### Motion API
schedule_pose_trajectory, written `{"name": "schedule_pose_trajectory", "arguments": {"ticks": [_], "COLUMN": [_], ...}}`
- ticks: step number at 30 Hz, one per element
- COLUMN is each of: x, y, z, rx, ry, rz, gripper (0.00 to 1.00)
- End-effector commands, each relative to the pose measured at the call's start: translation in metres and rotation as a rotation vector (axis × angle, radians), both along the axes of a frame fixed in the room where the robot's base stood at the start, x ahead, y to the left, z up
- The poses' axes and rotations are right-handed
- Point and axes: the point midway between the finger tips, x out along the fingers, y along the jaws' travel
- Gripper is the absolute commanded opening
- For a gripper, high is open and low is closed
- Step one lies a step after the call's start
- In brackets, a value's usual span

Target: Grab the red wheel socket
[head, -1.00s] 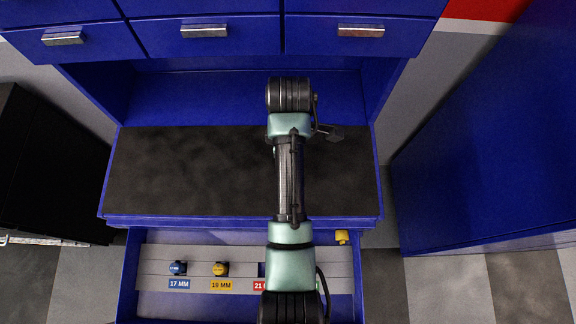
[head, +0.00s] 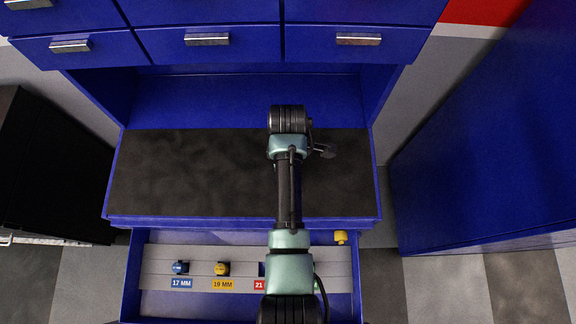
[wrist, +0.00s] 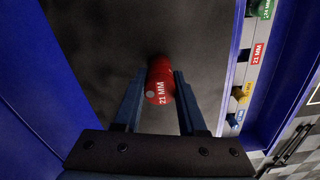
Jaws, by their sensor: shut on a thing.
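The red wheel socket (wrist: 160,82), marked 21 MM, is between the fingertips of my gripper (wrist: 158,88) in the wrist view. My gripper is shut on it, with one dark finger on each side. The dark worktop lies behind the socket, which appears held clear of the drawer. The open drawer (head: 137,300) shows the red 21 MM label (head: 259,285), partly covered by my arm.
The drawer's grey holder (head: 200,255) carries a blue 17 MM socket (head: 180,267) and a yellow 19 MM socket (head: 221,268). A green socket (wrist: 265,8) shows in the wrist view. The dark worktop (head: 190,170) is clear at left. Blue cabinet drawers (head: 210,45) overhang the back.

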Motion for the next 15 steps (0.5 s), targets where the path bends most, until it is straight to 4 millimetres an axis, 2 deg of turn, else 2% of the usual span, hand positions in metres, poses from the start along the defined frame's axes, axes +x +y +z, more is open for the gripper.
{"name": "schedule_pose_trajectory", "arguments": {"ticks": [1,3,4,15], "x": [0.0,0.0,0.0,0.0008], "y": [0.0,0.0,0.0,0.0], "z": [0.0001,0.0001,0.0002,0.0023], "rx": [0.0,0.0,0.0,0.001], "ry": [0.0,0.0,0.0,-0.002], "rz": [0.0,0.0,0.0,0.0], "gripper": [0.14,0.02,0.0,0.0]}}
